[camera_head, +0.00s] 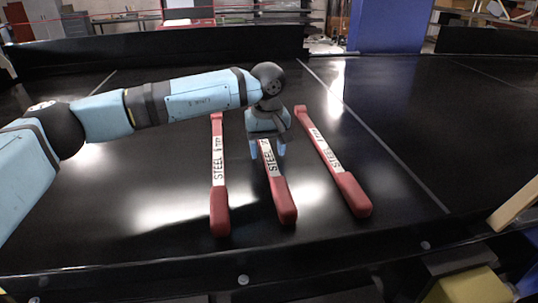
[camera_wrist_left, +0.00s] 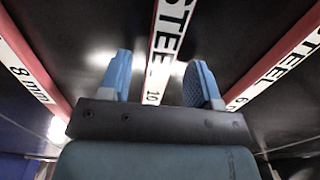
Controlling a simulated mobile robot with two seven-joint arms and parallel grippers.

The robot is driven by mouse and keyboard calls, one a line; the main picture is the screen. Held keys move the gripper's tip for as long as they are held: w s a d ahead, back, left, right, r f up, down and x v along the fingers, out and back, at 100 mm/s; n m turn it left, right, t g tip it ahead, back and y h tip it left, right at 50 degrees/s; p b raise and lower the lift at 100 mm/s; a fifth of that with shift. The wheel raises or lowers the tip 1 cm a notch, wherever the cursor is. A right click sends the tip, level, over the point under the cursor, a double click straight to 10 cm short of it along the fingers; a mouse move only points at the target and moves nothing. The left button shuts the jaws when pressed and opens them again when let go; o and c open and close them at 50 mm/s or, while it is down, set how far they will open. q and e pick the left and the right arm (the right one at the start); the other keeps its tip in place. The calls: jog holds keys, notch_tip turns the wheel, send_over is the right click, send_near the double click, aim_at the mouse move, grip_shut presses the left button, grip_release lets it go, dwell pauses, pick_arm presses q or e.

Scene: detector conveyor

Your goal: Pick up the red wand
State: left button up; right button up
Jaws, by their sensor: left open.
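Three red wands with white STEEL labels lie on the black conveyor: the left wand (camera_head: 219,208), the middle wand (camera_head: 283,202) and the right wand (camera_head: 351,191). My left gripper (camera_head: 267,154) points down at the middle wand's labelled shaft, with its blue fingers apart. In the left wrist view, the middle wand (camera_wrist_left: 170,32) shows between the open fingers of the left gripper (camera_wrist_left: 160,72). A wand labelled 8 mm (camera_wrist_left: 28,70) and another STEEL wand (camera_wrist_left: 285,62) lie to either side. Whether the fingers touch the middle wand is unclear. My right gripper is not in view.
The black conveyor (camera_head: 140,190) is clear around the wands, with dark raised edges at front and back. A blue column (camera_head: 390,25) stands behind it. A yellow block (camera_head: 465,285) and a tan bar (camera_head: 515,205) are at the lower right.

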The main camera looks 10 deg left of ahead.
pick_arm(q)
jog(key=shift+f, duration=0.35)
jog(key=c, duration=1)
grip_shut()
jog(key=shift+r, duration=0.15)
